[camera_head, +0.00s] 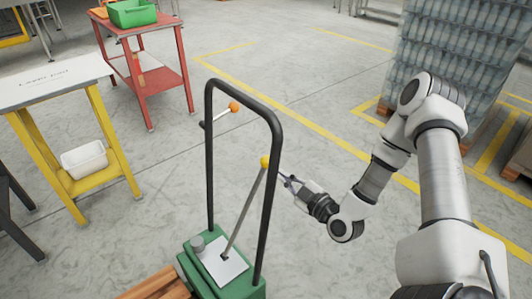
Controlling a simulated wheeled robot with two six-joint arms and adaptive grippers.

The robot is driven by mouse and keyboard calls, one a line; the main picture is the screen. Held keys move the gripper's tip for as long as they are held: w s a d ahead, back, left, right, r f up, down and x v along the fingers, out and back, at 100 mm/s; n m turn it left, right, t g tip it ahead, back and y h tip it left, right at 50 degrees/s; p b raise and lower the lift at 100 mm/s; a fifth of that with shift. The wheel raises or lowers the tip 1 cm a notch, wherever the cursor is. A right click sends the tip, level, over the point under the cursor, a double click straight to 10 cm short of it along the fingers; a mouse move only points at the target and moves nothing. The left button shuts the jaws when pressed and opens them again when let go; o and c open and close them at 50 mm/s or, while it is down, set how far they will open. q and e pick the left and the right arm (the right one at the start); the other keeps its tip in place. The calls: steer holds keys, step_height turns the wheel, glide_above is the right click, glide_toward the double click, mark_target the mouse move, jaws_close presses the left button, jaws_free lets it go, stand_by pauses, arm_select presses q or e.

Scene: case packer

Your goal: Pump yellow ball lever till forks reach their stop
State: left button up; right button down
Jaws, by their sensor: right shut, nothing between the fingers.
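The yellow ball (265,161) tops a grey lever (244,213) that rises, tilted to the right, from a white plate on a green pump base (242,286). A black hoop handle (209,150) stands over the base. My right gripper (284,179) is shut and empty, just right of the ball and close to the hoop's right post; whether it touches either is unclear. The forks are not clearly seen; wooden slats (160,285) lie at the lower left of the base. My left gripper is out of view.
A red table (155,80) with a green bin (131,12) and a yellow-legged table (55,84) with a white bin (85,159) stand left. Wrapped bottles (455,50) stand right. Floor behind is clear.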

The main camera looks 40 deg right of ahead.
mark_target(267, 163)
steer(key=shift+w+d+f+b, duration=0.3)
steer(key=shift+w+f+b, duration=0.25)
steer(key=shift+w, duration=1.3)
steer(key=shift+w+d+f+b, duration=0.4)
steer(key=shift+w+f, duration=0.3)
steer(key=shift+w, duration=1.15)
steer(key=shift+w+d+f+b, duration=0.2)
steer(key=shift+w+f+b, duration=0.4)
steer(key=shift+w, duration=1.25)
